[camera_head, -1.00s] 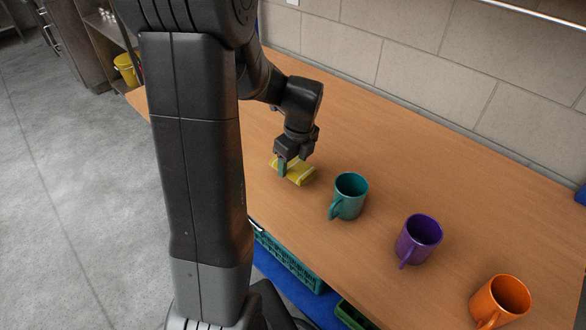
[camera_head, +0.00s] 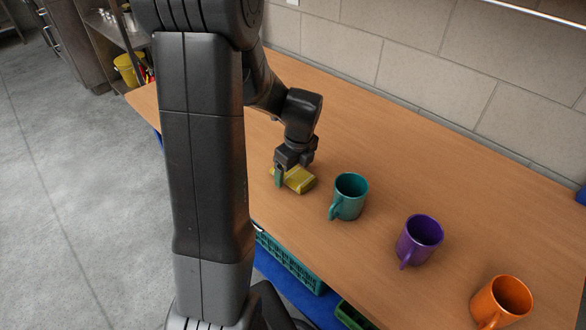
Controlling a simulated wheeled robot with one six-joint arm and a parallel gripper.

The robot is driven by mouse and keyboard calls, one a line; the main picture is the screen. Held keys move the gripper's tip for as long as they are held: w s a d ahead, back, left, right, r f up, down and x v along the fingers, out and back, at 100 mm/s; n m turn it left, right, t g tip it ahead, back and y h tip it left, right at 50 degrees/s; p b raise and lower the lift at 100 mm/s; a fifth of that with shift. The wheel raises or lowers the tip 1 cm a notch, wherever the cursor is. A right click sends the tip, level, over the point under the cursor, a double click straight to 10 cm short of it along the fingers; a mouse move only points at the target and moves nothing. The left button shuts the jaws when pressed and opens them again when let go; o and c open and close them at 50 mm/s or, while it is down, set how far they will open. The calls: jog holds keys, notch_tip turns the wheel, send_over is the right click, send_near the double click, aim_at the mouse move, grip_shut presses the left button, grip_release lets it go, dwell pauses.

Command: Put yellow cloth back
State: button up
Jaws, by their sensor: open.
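The yellow cloth (camera_head: 297,181) lies folded on the wooden table, left of the teal mug. My gripper (camera_head: 287,176) points down at the cloth's left part, with its jaws open. One finger shows in front of the cloth's near left side; the other finger is hidden, so I cannot tell whether the fingers touch the cloth.
A teal mug (camera_head: 349,197), a purple mug (camera_head: 419,242) and an orange mug (camera_head: 501,301) stand in a row on the table (camera_head: 420,150). The table behind them is clear up to the tiled wall. Green crates (camera_head: 290,262) sit below the front edge. A yellow bucket (camera_head: 127,70) is at the far left.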

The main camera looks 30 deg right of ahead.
aim_at(298, 176)
notch_tip(298, 176, up, 12)
jog(key=s+p, duration=0.1)
jog(key=shift+s+d, duration=0.25)
jog(key=shift+s, duration=0.15)
